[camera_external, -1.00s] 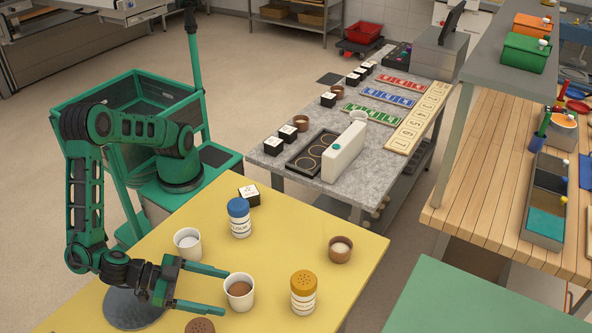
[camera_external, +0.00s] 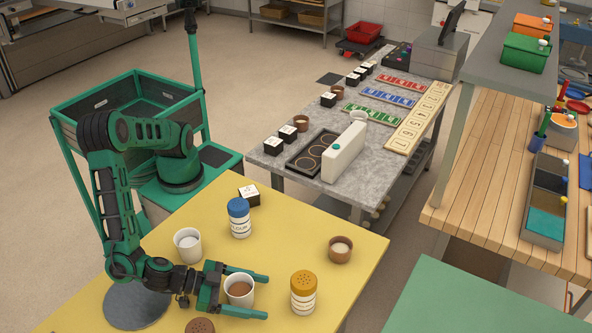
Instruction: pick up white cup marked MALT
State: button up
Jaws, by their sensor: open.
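A white cup with brown contents (camera_external: 239,291) stands upright on the yellow table (camera_external: 330,240). No MALT marking can be read on it from here. My gripper (camera_external: 266,297) is open, with one finger on the far side of this cup and the other on its near side. The cup is between the fingers; I cannot tell whether either touches it. A second white cup (camera_external: 188,246) with pale contents stands behind and to the left, outside the fingers.
A blue-lidded shaker (camera_external: 239,218) stands behind the gripper. A yellow-lidded shaker (camera_external: 303,293) stands close to the right of the fingertips. A small brown bowl (camera_external: 340,249) is further right. A brown perforated top (camera_external: 200,326) shows at the bottom edge.

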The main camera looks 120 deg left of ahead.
jog(key=c, duration=1.2)
